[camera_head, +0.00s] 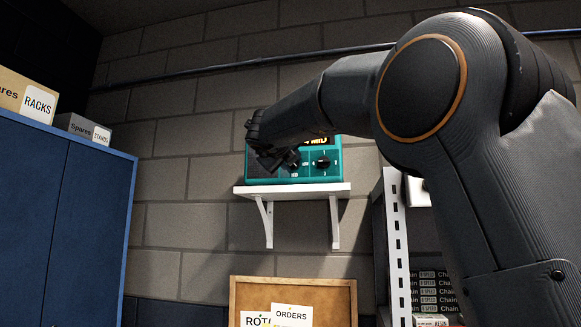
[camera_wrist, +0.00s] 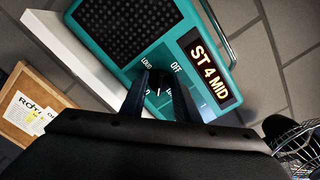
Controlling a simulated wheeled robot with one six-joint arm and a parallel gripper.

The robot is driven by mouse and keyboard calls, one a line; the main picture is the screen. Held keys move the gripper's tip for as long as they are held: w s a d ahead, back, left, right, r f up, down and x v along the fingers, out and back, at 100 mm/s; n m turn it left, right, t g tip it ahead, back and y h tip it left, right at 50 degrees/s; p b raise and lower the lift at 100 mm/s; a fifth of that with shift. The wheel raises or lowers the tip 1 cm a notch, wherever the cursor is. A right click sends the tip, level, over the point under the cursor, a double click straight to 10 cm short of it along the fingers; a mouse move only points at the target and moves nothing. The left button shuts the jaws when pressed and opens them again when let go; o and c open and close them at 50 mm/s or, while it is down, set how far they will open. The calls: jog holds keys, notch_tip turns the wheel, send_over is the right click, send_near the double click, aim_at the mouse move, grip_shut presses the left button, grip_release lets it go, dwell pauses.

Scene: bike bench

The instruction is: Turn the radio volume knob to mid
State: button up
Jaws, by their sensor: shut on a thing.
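The teal radio (camera_head: 290,180) sits on a white wall shelf (camera_head: 300,189), partly hidden by my arm in the head view. In the wrist view, the radio (camera_wrist: 130,66) has a lit display (camera_wrist: 209,72) reading "ST 4 MID". My gripper (camera_wrist: 160,83) is shut on the dark volume knob (camera_wrist: 158,91), one finger on each side. The labels OFF and LOUD show around this knob; its lower labels are partly hidden. A white pointer mark shows on it between the fingers. A second round knob (camera_head: 322,162) is on the radio's right side, clear of my gripper.
A blue cabinet (camera_head: 65,210) with labelled boxes stands at the left. A corkboard (camera_head: 293,282) with papers hangs below the shelf. A white perforated rack upright (camera_head: 396,240) stands at the right. A wire basket (camera_wrist: 298,148) shows in the wrist view's lower right.

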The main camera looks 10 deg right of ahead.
jog(key=shift+d+f+m+b, duration=0.1)
jog(key=shift+m+b, duration=1.25)
jog(key=shift+m, duration=1.15)
jog(key=shift+d+m+b, duration=0.1)
jog(key=shift+m+b, duration=1.25)
jog(key=shift+m, duration=1.15)
jog(key=o, duration=1)
jog(key=shift+b+v, duration=1.45)
jog(key=shift+v, duration=2.55)
